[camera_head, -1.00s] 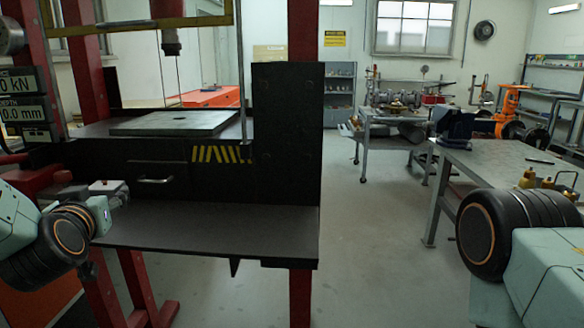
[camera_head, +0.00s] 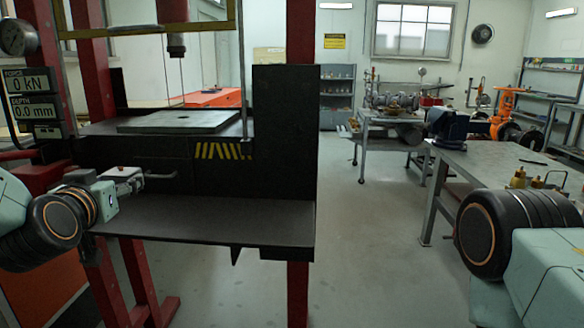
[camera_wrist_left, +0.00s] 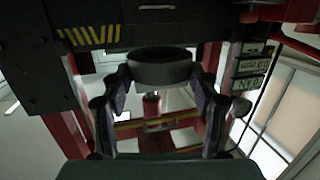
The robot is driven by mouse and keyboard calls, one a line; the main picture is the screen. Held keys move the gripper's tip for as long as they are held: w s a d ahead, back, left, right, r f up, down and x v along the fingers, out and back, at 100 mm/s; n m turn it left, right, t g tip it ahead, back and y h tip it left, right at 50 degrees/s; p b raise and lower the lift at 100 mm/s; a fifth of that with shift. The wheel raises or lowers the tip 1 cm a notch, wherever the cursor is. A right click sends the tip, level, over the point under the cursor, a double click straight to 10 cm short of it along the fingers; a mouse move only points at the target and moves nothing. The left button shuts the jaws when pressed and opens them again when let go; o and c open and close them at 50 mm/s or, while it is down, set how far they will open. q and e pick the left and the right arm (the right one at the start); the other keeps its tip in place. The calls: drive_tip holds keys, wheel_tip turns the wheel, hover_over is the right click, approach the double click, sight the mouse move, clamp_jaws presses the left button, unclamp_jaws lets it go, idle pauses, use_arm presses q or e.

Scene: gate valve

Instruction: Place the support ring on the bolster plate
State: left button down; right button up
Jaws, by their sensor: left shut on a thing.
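The support ring (camera_wrist_left: 160,66) is a dark, short, thick ring between the fingertips of my left gripper (camera_wrist_left: 160,76) in the left wrist view. In the head view, my left gripper (camera_head: 128,178) is in front of the press, below the table level; the ring cannot be made out there. The bolster plate (camera_head: 150,123) is a flat grey-green plate with a dark central hole, lying on the press table. Its top is bare, and the gripper is apart from it, lower and nearer to me. My right gripper is out of view; only my right arm shows.
A black upright panel (camera_head: 284,150) closes the press's right side. A black shelf (camera_head: 210,218) juts out below the gripper's level. The press ram (camera_head: 176,45) hangs above the plate. A gauge display (camera_head: 30,95) stands left. A workbench (camera_head: 490,168) is at the right.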

use_arm(q)
drive_tip(key=s+d+f+m+g+h, duration=0.1)
drive_tip(key=s+d+f+m+h, duration=0.25)
drive_tip(key=d+f, duration=0.2)
drive_tip(key=s+d+f+m+h, duration=0.3)
drive_tip(key=s+d+f+h, duration=0.15)
drive_tip(key=d, duration=0.25)
drive_tip(key=s+d+f+m+h, duration=0.1)
drive_tip(key=s+d+f+h, duration=0.1)
drive_tip(key=s+f, duration=0.5)
wheel_tip(320, 180, down, 4)
drive_tip(key=shift+s+f+g+h, duration=0.1)
drive_tip(key=shift+s+g+h, duration=0.2)
drive_tip(key=shift+s+g, duration=0.1)
drive_tip(key=shift+w, duration=0.1)
